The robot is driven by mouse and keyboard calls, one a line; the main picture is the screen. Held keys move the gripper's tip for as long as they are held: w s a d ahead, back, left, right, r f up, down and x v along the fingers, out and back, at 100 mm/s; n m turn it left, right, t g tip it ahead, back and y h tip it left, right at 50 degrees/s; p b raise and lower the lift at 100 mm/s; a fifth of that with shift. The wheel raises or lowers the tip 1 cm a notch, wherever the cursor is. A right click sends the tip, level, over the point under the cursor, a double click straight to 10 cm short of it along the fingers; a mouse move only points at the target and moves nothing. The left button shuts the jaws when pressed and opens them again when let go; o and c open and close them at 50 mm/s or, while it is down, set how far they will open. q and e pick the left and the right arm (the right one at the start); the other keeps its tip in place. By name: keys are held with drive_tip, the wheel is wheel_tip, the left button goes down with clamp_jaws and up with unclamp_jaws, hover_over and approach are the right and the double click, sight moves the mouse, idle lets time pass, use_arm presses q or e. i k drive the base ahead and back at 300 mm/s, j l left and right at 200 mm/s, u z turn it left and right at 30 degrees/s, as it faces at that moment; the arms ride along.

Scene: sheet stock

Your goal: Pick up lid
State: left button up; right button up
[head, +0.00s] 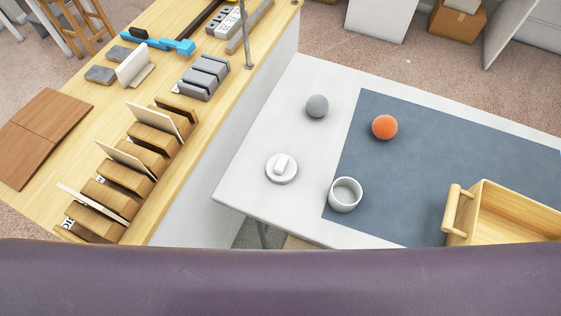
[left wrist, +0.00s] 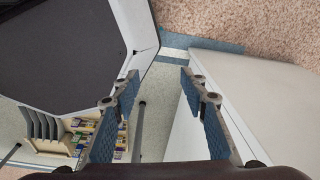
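The lid (head: 282,168) is a small white disc with a raised grip on top. It lies on the white table's left part in the head view, apart from the round grey-white pot (head: 345,194) to its right. Neither gripper shows in the head view. In the left wrist view my left gripper (left wrist: 160,84) is open, its two blue-padded fingers wide apart with nothing between them. The lid does not show in that view. My right gripper is out of view.
A grey ball (head: 317,106) and an orange ball (head: 384,127) stand behind the lid. A wooden crate (head: 516,212) with a handle is at the right on the blue-grey mat (head: 440,160). A wooden counter (head: 172,205) with card racks is at the left.

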sight(280, 168)
drive_tip(key=k+j, duration=0.25)
drive_tip(key=k+j+u, duration=0.1)
drive_tip(key=j, duration=0.35)
drive_tip(key=k+j+u, duration=0.1)
drive_tip(key=k+j, duration=0.4)
drive_tip(key=j, duration=0.2)
drive_tip(key=k+j+u, duration=0.1)
drive_tip(key=k+j, duration=0.15)
drive_tip(key=j, duration=0.15)
